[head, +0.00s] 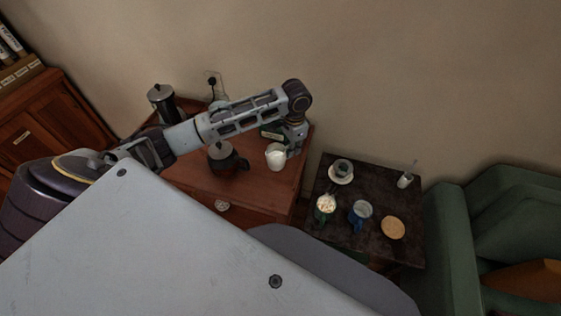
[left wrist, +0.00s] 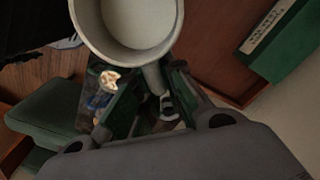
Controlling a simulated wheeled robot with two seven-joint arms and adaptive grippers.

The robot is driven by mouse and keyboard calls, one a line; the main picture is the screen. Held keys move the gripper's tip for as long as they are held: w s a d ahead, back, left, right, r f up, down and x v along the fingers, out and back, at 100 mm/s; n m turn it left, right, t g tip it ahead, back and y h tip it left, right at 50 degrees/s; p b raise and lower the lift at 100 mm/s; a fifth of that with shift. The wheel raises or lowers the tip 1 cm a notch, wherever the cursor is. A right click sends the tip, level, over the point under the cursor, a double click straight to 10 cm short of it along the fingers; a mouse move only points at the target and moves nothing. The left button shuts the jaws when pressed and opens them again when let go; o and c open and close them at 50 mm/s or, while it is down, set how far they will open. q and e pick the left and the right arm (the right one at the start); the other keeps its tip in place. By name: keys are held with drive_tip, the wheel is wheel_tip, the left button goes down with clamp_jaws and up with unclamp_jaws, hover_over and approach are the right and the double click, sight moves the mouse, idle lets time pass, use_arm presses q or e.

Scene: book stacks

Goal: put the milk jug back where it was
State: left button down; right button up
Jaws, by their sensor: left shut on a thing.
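The milk jug (head: 275,158) is a small white jug with pale contents, at the right end of the red-brown cabinet top (head: 254,182) in the head view. My left gripper (head: 292,149) is beside the jug on its right. In the left wrist view, the jug (left wrist: 138,22) fills the top middle, seen into its open mouth. My left gripper (left wrist: 152,88) is shut on its handle there. The jug looks roughly upright. I cannot tell whether its base touches the cabinet. My right gripper is not in view.
A dark coffee pot (head: 225,160), a metal canister (head: 161,101) and a green box (head: 271,133) stand near the jug. A dark side table (head: 340,235) holds a cup on a saucer (head: 341,172), mugs and a round tan disc (head: 392,228). A green armchair (head: 450,225) is at right.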

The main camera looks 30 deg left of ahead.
use_arm(q)
drive_tip(key=shift+f, duration=3.05)
drive_tip(key=shift+f, duration=1.85)
drive_tip(key=shift+f, duration=0.15)
drive_tip(key=c, duration=1.5)
unclamp_jaws()
wheel_tip(320, 180, up, 12)
drive_tip(key=shift+r, duration=0.15)
